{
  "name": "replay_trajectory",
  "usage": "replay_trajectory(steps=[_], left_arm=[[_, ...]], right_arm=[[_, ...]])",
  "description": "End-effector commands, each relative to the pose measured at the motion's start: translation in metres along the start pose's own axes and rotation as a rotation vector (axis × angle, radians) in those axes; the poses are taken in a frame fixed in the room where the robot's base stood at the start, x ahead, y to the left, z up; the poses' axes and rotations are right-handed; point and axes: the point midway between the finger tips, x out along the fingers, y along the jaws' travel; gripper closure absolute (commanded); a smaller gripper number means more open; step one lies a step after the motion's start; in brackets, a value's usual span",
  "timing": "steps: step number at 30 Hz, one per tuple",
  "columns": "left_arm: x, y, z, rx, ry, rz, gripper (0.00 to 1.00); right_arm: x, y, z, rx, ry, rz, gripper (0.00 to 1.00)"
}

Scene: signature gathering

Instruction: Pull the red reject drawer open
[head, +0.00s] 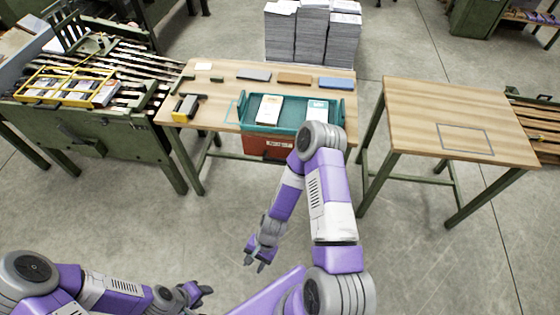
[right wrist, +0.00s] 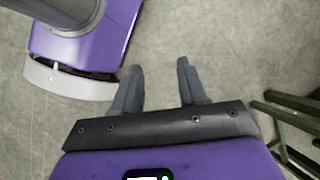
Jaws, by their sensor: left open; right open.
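The red reject drawer (head: 266,144) hangs under the front edge of the middle wooden table (head: 215,84) in the head view. It bears white lettering, and my right arm covers its right end. I cannot tell how far out it stands. My right gripper (head: 255,266) is open and empty, low over the floor in front of the table and apart from the drawer. In the right wrist view its two fingers (right wrist: 160,85) are spread over bare floor. My left gripper (head: 205,290) is open at the bottom left, far from the drawer.
A teal tray (head: 293,121) with two white booklets sits on the table above the drawer. A yellow-and-grey tool (head: 186,107) and several flat blocks lie nearby. A second table (head: 440,105) stands right, a green machine (head: 90,125) left. Paper stacks (head: 312,35) stand behind. The front floor is clear.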

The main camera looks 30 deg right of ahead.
Motion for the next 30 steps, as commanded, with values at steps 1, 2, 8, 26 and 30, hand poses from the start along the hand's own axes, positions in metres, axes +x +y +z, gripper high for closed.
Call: replay_trajectory(steps=[1, 2, 8, 26, 30], left_arm=[[0.006, -0.002, 0.000, 0.000, 0.000, 0.000, 0.57], [0.007, -0.003, 0.000, 0.000, 0.000, 0.000, 0.57], [0.018, -0.007, -0.001, 0.000, 0.000, 0.000, 0.57], [0.037, -0.014, -0.002, 0.000, 0.000, 0.000, 0.57], [0.042, -0.016, -0.002, 0.000, 0.000, 0.000, 0.57]], right_arm=[[0.012, -0.006, -0.009, 0.232, -0.071, -0.033, 0.57], [0.016, -0.012, -0.012, 0.372, -0.122, -0.055, 0.57], [0.011, -0.077, -0.064, 1.263, -0.559, -0.270, 0.57], [-0.153, -0.034, -0.355, -2.119, 2.003, 1.112, 0.57], [-0.154, -0.047, -0.363, -2.114, 2.005, 1.110, 0.57]])
